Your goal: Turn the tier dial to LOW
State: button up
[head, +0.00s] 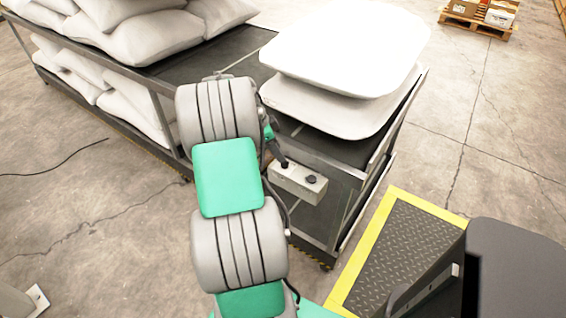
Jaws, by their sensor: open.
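A light grey control box (290,186) is fixed to the near end of the dark metal rack. A black round knob (311,180) sits on its top face toward the right, apart from my gripper. My gripper (283,162) is open and points down at the left part of the box top. Its fingertips are at or just above a dark spot there, which may be a second knob. I cannot tell whether they touch it. Dial markings are too small to read, and my arm hides part of the gripper and the box's left side.
Two large white pillows (345,50) lie stacked on the rack top (340,148) just behind the box. More pillows (130,30) fill the rack at the left. A yellow-edged tread plate (400,255) lies at the lower right. A loaded pallet (480,20) stands far back.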

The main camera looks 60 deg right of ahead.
aim_at(285, 164)
jog(key=x, duration=0.6)
jog(key=shift+c, duration=0.5)
grip_shut()
